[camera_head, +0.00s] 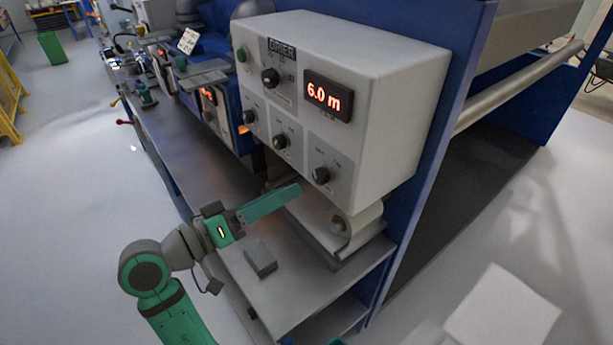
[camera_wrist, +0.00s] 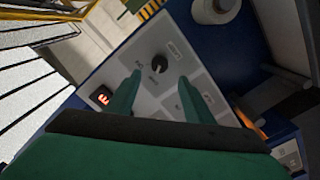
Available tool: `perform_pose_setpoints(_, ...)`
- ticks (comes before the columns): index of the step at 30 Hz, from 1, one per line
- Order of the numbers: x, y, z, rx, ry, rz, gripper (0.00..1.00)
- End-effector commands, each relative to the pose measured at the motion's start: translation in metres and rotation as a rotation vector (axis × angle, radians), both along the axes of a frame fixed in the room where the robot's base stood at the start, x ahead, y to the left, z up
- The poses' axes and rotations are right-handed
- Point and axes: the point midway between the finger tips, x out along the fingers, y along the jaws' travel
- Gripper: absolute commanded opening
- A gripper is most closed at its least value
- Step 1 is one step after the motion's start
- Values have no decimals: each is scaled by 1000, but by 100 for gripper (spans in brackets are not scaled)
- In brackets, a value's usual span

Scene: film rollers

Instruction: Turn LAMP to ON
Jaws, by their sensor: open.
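A white control box (camera_head: 375,120) carries several black knobs; their small labels are too blurred for me to read LAMP. The lower right knob (camera_head: 321,175) sits below the red 6.0 m display. A black knob (camera_wrist: 160,64) shows in the wrist view, just beyond and between my fingertips; it looks like that same lower right knob. Its pointer setting is unclear. My gripper (camera_wrist: 160,77) is open and empty, its two green fingers apart and facing the panel. In the head view my gripper (camera_head: 297,189) is below and left of that knob, apart from it.
A grey bench (camera_head: 215,190) runs under the box, with a small grey block (camera_head: 261,258) on it. A pale roller (camera_head: 355,222) lies beneath the box. Another knob (camera_head: 280,141) is left of the lower right one.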

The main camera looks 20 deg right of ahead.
Motion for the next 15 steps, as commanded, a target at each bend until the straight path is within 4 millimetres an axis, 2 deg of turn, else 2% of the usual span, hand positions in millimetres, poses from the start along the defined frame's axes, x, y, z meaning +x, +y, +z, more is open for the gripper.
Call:
perform_pose_setpoints(6, 14, -37, 0, 0, 0, 0, 48)
perform_pose_setpoints(15, 26, -66, 0, -1, 0, 6, 48)
